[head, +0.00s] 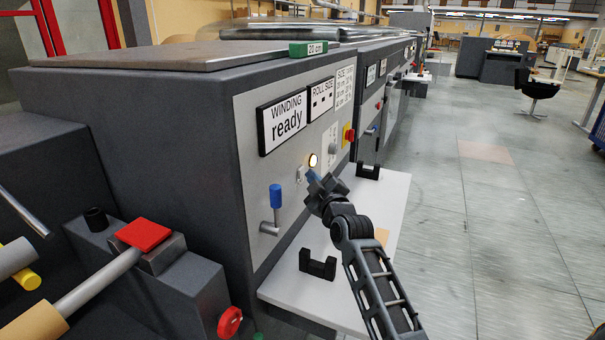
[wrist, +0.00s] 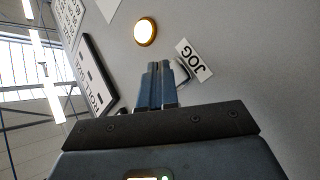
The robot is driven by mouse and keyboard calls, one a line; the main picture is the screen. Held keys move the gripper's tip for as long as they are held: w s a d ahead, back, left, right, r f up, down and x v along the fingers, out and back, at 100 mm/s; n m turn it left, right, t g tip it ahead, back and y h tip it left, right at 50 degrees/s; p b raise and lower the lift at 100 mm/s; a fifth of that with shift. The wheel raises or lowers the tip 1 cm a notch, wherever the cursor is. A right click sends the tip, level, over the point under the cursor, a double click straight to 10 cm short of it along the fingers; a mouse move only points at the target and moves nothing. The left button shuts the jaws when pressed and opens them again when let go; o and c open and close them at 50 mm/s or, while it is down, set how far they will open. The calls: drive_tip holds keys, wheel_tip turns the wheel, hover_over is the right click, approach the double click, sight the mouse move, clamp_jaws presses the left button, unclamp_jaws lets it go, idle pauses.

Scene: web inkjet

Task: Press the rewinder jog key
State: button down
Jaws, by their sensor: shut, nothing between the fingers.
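The rewinder's grey front panel (head: 262,110) carries a white JOG label (wrist: 194,60), tilted in the wrist view. A small dark-edged fitting (wrist: 184,75) beside the label, likely the jog key, is mostly hidden behind my fingers. My gripper (wrist: 161,68) is shut and empty, its fingertips pointing at the panel just beside the label. In the head view my gripper (head: 313,176) is close to the panel, just below a glowing lamp. I cannot tell whether the fingertips touch the key. The lit round lamp (wrist: 145,32) also shows in the head view (head: 313,160).
The panel has a display reading "WINDING ready" (head: 284,122), a roll size display (head: 321,97), a blue-handled lever (head: 275,197) and a red-and-yellow switch (head: 348,135). A white shelf (head: 290,284) with black holders (head: 317,265) sits below.

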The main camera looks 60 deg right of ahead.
drive_tip(key=shift+w+p, duration=0.35)
drive_tip(key=shift+w, duration=0.05)
idle(0.7)
drive_tip(key=shift+s+b, duration=0.8)
drive_tip(key=shift+b, duration=0.35)
drive_tip(key=s+b, duration=0.4)
drive_tip(key=s, duration=0.1)
drive_tip(key=shift+d, duration=0.2)
